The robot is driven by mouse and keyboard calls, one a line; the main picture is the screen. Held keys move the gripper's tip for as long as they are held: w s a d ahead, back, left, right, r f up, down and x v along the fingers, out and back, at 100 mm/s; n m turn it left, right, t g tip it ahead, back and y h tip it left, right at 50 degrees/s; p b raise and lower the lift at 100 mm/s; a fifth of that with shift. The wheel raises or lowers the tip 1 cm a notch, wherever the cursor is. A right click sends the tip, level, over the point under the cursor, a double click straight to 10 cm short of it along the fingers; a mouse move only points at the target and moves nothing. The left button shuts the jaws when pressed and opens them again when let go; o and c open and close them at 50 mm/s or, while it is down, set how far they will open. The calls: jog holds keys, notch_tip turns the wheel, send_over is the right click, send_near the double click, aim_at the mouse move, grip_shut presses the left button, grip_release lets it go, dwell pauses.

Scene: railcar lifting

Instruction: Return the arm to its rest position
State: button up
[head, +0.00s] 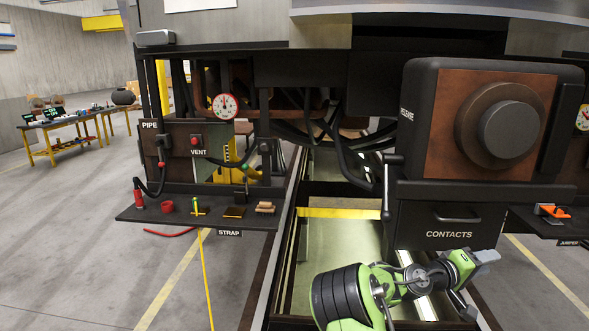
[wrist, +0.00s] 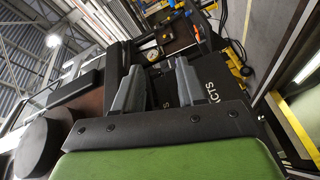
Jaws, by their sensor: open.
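My green and black arm rises from the bottom of the head view, bent to the right in front of the railcar's underside. My gripper (head: 478,283) is at its end, below and in front of the black drawer marked CONTACTS (head: 450,222). In the wrist view the two grey fingers of my gripper (wrist: 156,88) stand apart with nothing between them. The drawer's lettering shows sideways beyond the right finger. The drawer looks shut.
A black box with a round knob (head: 497,130) sits above the drawer. Left, a shelf (head: 128,214) holds several small tools; right, another shelf (head: 545,227) holds an orange tool (head: 555,211). A pit lies below the railcar. Open floor (head: 80,270) extends left.

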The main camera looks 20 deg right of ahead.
jog(key=s+a+f+m+t+y, duration=0.1)
jog(key=a+t+y, duration=0.35)
jog(key=a, duration=0.75)
jog(key=s+a+f+t+y, duration=0.1)
jog(key=s+a+f+y, duration=0.1)
jog(key=a+y, duration=0.85)
jog(key=s+a+n+y, duration=0.1)
jog(key=s+a+n, duration=0.1)
jog(key=s+a, duration=0.5)
jog(key=s+a+n+y+b, duration=0.1)
jog(key=s+a, duration=0.6)
jog(key=a, duration=0.8)
jog(key=shift+s+r+n+t+y, duration=0.2)
jog(key=shift+n+t+y, duration=0.15)
jog(key=shift+n, duration=0.45)
